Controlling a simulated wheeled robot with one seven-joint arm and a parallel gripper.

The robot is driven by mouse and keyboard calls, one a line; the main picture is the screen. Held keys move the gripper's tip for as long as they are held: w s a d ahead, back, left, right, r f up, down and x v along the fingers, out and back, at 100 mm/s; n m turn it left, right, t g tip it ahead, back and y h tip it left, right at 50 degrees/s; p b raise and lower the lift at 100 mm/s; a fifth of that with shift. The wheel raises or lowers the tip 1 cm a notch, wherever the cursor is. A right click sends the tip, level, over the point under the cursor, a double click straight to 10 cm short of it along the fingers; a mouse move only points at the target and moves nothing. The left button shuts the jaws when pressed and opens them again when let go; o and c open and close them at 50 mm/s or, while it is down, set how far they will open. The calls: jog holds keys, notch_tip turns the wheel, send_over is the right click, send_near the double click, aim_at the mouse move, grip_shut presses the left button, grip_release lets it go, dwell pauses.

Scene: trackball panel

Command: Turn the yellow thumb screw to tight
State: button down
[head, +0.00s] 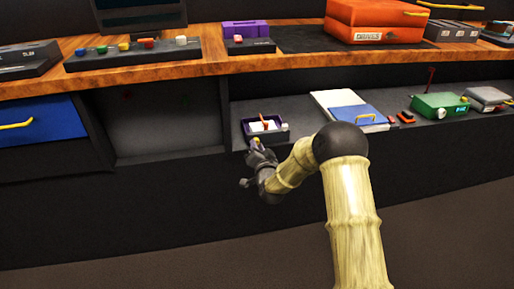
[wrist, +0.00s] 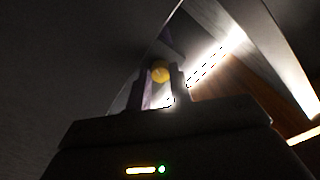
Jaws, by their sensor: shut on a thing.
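The yellow thumb screw (wrist: 160,72) shows in the wrist view as a round yellow head between my two fingertips. My gripper (wrist: 160,85) is shut on it. In the head view my gripper (head: 257,148) is at the front of a small dark purple-edged tray or panel (head: 281,135) on the lower shelf, and a bit of yellow shows at its fingertips. Much of the screw is hidden by the fingers. I cannot tell how far it is turned.
The lower shelf also holds a blue and white binder (head: 350,110), a green box (head: 440,105) and small red and orange items. The wooden counter (head: 200,70) overhangs above. A blue drawer (head: 40,132) is at the left. The shelf's left compartment looks empty.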

jog(key=m, duration=0.4)
jog(key=shift+s+a+f+m, duration=0.1)
jog(key=shift+f+m, duration=0.1)
jog(key=shift+m, duration=0.2)
jog(key=c, duration=1.3)
grip_release()
jog(key=shift+r, duration=0.1)
jog(key=shift+o, duration=0.2)
